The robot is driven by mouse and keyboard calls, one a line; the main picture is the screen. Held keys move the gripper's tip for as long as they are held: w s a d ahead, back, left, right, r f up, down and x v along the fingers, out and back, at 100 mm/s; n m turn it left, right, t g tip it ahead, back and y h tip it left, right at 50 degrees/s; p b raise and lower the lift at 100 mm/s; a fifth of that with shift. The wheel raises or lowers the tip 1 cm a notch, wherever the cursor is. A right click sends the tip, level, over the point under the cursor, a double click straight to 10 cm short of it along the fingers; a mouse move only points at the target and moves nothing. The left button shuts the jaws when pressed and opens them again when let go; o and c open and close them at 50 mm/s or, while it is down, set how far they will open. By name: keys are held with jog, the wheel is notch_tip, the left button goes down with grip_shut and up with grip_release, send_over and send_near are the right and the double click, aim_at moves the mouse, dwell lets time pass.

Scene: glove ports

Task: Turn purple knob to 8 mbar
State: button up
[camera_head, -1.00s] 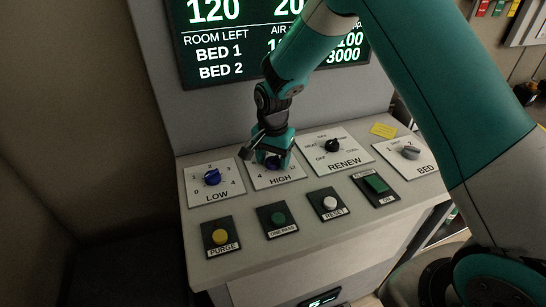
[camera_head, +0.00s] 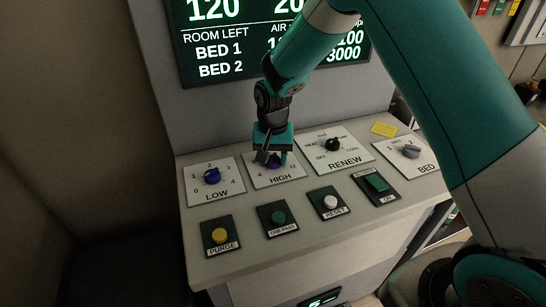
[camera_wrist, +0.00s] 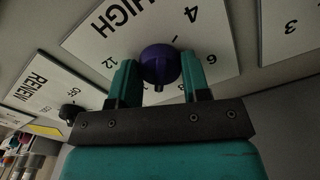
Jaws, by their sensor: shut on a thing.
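The purple knob (camera_wrist: 160,62) sits on the white HIGH plate (camera_wrist: 88,42), whose scale shows 4, 12 and a figure near the right finger. In the wrist view, my gripper (camera_wrist: 159,75) has one finger on each side of the knob and is shut on it. A small light mark shows at the knob's edge toward the 4 side; I cannot tell the exact reading. In the head view, my gripper (camera_head: 273,158) comes down over the HIGH plate (camera_head: 290,173) and hides most of the knob.
The LOW plate with a blue knob (camera_head: 212,176) is to the left. The RENEW plate with a black knob (camera_head: 333,145) and the BED plate with a grey knob (camera_head: 410,152) are to the right. Yellow PURGE (camera_head: 220,236), green (camera_head: 279,219) and white RESET (camera_head: 330,202) buttons lie in front.

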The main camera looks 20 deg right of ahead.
aim_at(273, 157)
jog(key=n, duration=0.3)
jog(key=shift+n, duration=2.1)
jog(key=o, duration=0.9)
notch_tip(273, 157, up, 18)
jog(key=b, duration=0.3)
jog(key=shift+f, duration=0.25)
